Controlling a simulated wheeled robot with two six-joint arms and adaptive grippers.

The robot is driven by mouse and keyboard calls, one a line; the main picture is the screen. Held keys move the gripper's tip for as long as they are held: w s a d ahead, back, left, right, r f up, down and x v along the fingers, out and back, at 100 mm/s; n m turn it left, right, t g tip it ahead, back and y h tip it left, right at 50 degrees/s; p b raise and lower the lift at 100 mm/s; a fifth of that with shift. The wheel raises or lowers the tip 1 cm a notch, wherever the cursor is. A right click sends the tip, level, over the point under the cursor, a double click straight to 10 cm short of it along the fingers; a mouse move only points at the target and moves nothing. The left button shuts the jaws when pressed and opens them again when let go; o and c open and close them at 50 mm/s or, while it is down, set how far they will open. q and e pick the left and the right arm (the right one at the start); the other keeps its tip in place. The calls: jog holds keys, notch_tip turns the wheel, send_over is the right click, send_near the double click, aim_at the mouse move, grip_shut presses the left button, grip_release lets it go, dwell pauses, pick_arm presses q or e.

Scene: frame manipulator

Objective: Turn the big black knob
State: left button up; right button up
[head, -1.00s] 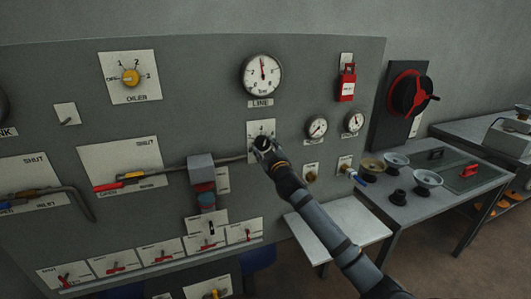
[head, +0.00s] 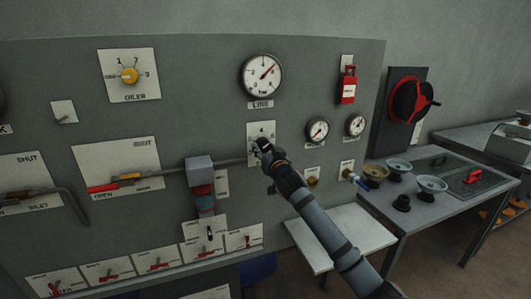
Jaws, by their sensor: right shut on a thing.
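The black knob (head: 263,143) sits on a small white plate (head: 261,129) under the round gauge marked LINE (head: 261,76). My right gripper (head: 266,151) is shut on the knob, and its fingers and wrist hide most of it. The needle of the LINE gauge points up and to the right. My left gripper is not in view.
A yellow OILER knob (head: 129,76), several red-handled switches and pipes with levers are on the grey panel. A red-and-black handwheel (head: 412,99) is at the right. A white shelf (head: 341,236) and a table with several cups (head: 432,183) stand below it.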

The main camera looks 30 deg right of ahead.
jog(key=shift+f, duration=0.1)
dwell(0.5)
jog(key=o, duration=1.2)
jog(key=shift+c, duration=0.2)
jog(key=v, duration=0.7)
jog(key=shift+s, duration=0.25)
jog(key=shift+a, duration=0.1)
